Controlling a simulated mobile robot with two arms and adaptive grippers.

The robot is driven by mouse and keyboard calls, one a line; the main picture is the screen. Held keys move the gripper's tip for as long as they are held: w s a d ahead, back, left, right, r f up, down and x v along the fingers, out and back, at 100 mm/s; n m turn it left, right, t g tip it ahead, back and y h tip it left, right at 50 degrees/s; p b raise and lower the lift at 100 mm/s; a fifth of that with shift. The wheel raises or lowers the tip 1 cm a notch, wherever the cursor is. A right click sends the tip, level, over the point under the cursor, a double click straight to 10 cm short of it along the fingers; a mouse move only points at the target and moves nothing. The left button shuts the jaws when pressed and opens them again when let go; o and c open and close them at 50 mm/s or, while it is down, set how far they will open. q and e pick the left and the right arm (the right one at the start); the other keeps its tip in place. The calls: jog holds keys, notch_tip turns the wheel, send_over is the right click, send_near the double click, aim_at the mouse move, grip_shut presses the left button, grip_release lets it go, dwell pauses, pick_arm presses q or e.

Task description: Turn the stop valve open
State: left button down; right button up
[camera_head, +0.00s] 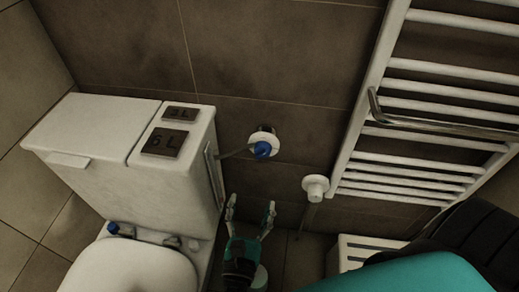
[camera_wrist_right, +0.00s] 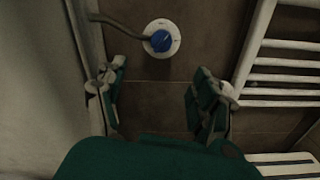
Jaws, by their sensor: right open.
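The stop valve is a blue knob (camera_head: 262,149) on a round white wall plate, with a grey hose running left to the toilet cistern. It also shows in the right wrist view as a blue knob (camera_wrist_right: 161,41) at the top middle, ahead of the fingertips. My right gripper (camera_head: 250,205) is below the valve in the head view, fingers pointing up toward the wall. In the right wrist view my right gripper (camera_wrist_right: 157,80) is open and empty, its fingers spread wide and apart from the knob. My left gripper is not in view.
The white cistern (camera_head: 95,165) stands close on the left, beside my right gripper. A white towel radiator (camera_head: 410,170) with a metal bar is on the right. A white round fitting (camera_head: 316,187) sits under it. A white slatted object (camera_head: 352,250) stands low right.

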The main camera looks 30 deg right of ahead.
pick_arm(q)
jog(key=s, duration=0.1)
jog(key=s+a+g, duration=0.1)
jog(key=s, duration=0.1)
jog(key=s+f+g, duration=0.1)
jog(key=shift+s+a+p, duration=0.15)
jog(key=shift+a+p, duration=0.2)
pick_arm(e)
jog(key=n, duration=0.2)
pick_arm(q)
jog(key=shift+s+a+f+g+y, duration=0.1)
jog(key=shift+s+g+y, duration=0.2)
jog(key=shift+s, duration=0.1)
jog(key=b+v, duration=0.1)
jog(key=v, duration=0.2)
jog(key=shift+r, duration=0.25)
pick_arm(e)
send_near(262, 154)
jog(key=w+d+f, duration=0.1)
jog(key=w, duration=0.1)
pick_arm(q)
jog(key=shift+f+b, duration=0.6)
jog(key=shift+b, duration=0.05)
pick_arm(e)
jog(key=shift+n, duration=0.4)
jog(key=x, duration=0.8)
jog(key=shift+w+d, duration=0.25)
jog(key=shift+d, duration=0.1)
jog(key=c, duration=1.2)
